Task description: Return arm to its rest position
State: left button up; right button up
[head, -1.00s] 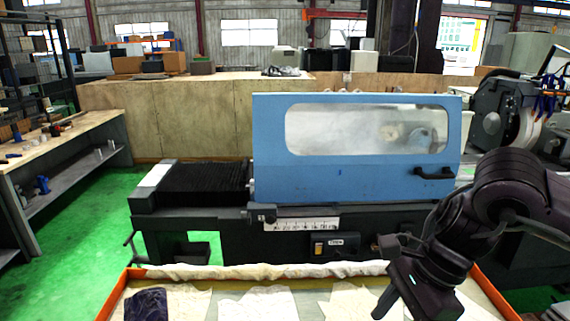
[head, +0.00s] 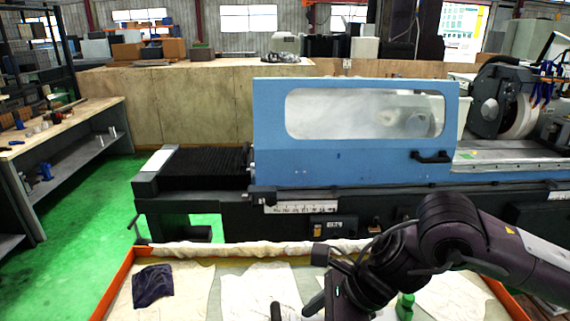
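My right arm comes in from the right, low in front of the machine. My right gripper (head: 295,309) is at the bottom edge of the head view, over the tray. Its two dark fingertips show apart, with pale cloth visible between them. I see nothing held, though the lower part of the gripper is cut off by the picture edge. The cylindrical grinder (head: 200,162) stands behind, with its blue door (head: 350,160) closed and the black door handle (head: 432,157) clear of my arm. My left gripper is not in view.
An orange-edged tray (head: 117,284) in front holds pale cloths (head: 185,290), a dark blue cloth (head: 153,285) and a green object (head: 405,306) partly behind my arm. A workbench (head: 70,133) stands at the left. Green floor (head: 90,215) is free between bench and grinder.

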jog(key=a+r+m+t+y, duration=0.4)
jog(key=a+m+t+y, duration=0.15)
jog(key=a+m, duration=0.9)
jog(key=w+d+f+m+t+h, duration=0.1)
jog(key=d+f+m+h, duration=0.4)
jog(key=d+m, duration=0.65)
jog(key=w+d+f+m+t+h, duration=0.15)
jog(key=d+f+m+h, duration=0.4)
jog(key=m, duration=0.95)
jog(key=s+d+f+m+g+h, duration=0.2)
jog(key=s+d+f+m+g, duration=0.3)
jog(key=s+d+f+m, duration=0.55)
jog(key=s+d+f+g+b, duration=0.1)
jog(key=s+f+b, duration=0.15)
jog(key=f, duration=1.65)
jog(key=s+d+f+g+b, duration=0.15)
jog(key=f+b, duration=0.25)
jog(key=f, duration=1.5)
pick_arm(q)
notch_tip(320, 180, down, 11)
jog(key=b, duration=0.4)
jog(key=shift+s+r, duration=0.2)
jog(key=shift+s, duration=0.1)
pick_arm(e)
jog(key=s+d+f+n, duration=0.1)
jog(key=s+d+f, duration=0.1)
jog(key=s+f, duration=1.7)
jog(key=shift+d+f, duration=0.4)
jog(key=shift+f, duration=0.15)
